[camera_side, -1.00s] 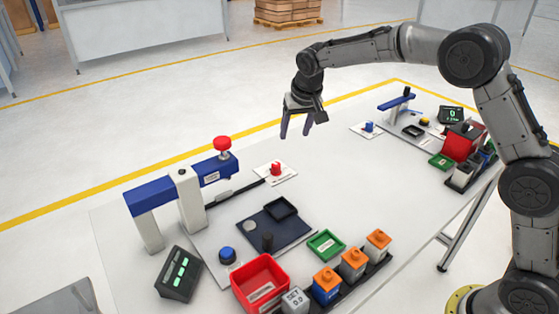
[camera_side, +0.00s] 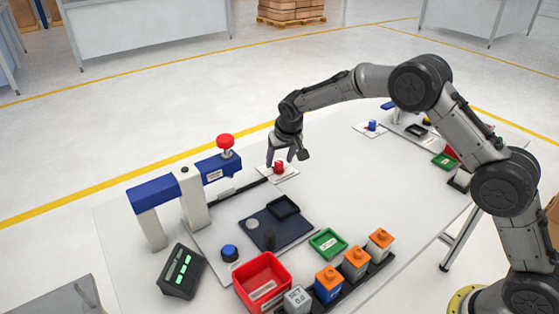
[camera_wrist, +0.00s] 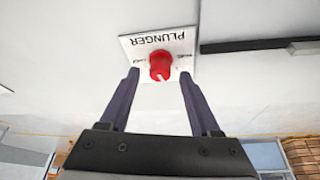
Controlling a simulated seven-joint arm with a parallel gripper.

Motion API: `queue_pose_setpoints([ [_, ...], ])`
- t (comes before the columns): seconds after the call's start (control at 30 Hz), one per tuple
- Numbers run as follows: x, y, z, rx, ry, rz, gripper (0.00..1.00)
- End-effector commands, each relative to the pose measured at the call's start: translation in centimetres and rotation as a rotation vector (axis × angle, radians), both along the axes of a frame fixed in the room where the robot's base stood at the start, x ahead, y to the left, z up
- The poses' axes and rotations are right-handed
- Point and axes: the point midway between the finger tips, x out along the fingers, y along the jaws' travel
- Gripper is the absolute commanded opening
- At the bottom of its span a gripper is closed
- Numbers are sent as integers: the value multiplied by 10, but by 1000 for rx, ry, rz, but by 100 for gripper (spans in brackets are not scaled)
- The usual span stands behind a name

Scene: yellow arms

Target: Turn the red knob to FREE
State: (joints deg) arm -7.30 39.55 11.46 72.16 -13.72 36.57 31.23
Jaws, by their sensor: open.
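The red knob (camera_side: 279,168) stands on a small white plate (camera_side: 288,174) on the table. In the wrist view the red knob (camera_wrist: 160,66) has a pale pointer mark on its lower edge, and its plate (camera_wrist: 126,43) reads PLUNGER upside down. Small words stand on both sides of the knob, too small to read surely. My gripper (camera_side: 281,161) is open just above the knob in the side view. In the wrist view its two dark fingers (camera_wrist: 160,78) stand left and right of the knob, with gaps; I cannot tell whether they reach down around it.
A blue and white press (camera_side: 170,190) with a red top button (camera_side: 225,142) stands to the left. A dark bar (camera_side: 240,190) runs from it towards the plate. A red bin (camera_side: 246,290), a green tray (camera_side: 316,246) and orange-topped blocks (camera_side: 355,259) are nearer the front.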

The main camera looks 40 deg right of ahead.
Motion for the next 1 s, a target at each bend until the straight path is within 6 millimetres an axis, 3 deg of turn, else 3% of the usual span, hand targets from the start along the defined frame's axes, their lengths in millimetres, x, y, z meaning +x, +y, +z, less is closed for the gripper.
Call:
queue_pose_setpoints([
  [0.43, 4, -1, -10, 0, -1, 0, 64],
  [0.8, 4, -1, -9, 0, 0, 0, 0],
  [1.0, 4, -1, -9, 0, 0, 2, 0],
])
